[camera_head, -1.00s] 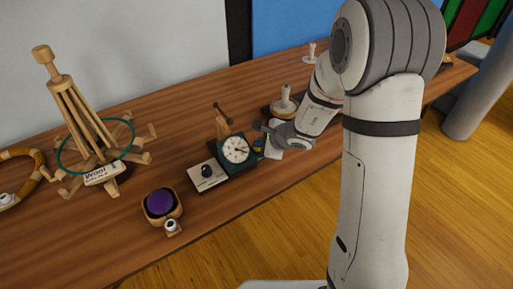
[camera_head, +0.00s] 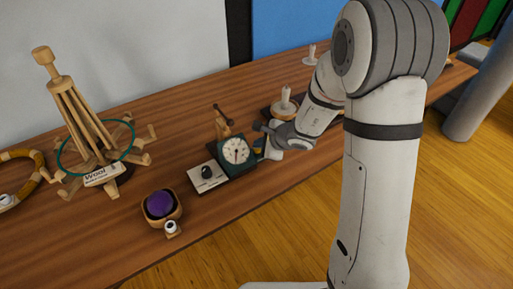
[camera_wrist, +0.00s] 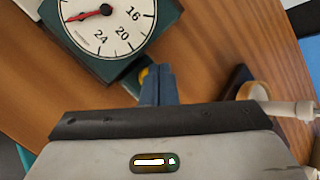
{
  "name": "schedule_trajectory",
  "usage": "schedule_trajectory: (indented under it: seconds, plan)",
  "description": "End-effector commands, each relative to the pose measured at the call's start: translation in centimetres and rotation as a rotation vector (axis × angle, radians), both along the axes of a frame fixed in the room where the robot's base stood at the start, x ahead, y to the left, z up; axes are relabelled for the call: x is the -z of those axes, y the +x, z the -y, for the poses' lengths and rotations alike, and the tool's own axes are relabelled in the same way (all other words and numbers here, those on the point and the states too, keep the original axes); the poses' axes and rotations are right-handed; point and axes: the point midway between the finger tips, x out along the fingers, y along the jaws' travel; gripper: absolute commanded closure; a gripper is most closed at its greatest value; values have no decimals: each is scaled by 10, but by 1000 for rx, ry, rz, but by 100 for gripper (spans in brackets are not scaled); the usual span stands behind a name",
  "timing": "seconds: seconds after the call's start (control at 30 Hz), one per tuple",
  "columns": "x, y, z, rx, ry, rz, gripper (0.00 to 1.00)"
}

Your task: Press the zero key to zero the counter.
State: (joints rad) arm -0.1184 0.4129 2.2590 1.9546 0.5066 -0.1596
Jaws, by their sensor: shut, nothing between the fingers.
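The counter (camera_head: 236,150) is a dark green box with a round white dial; it stands on the wooden table. In the wrist view the counter (camera_wrist: 165,14) shows at the upper left, with its red hand pointing left and 16, 20 and 24 readable. A small yellow knob (camera_wrist: 144,74), perhaps the zero key, shows at the counter's edge, partly hidden by my fingers. My gripper (camera_wrist: 158,70) is shut and empty, its tips right beside the knob; I cannot tell whether they touch it. In the head view my gripper (camera_head: 262,130) is at the counter's right side.
A white plate with a black knob (camera_head: 207,174) adjoins the counter's left. A wooden post (camera_head: 222,122) stands behind it. A purple ball (camera_head: 160,203) in a wooden bowl and a wooden yarn winder (camera_head: 90,130) stand left. A wooden holder with a white peg (camera_head: 285,103) is behind my gripper.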

Motion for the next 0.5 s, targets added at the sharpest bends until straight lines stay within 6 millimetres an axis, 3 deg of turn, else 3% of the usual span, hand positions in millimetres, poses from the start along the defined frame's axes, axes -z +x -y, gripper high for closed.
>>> schedule_trajectory:
  seconds: [0.13,0.5]
  plan:
    - [-10,0,0,1,0,1,100]
    - [-11,1,0,1,0,1,100]
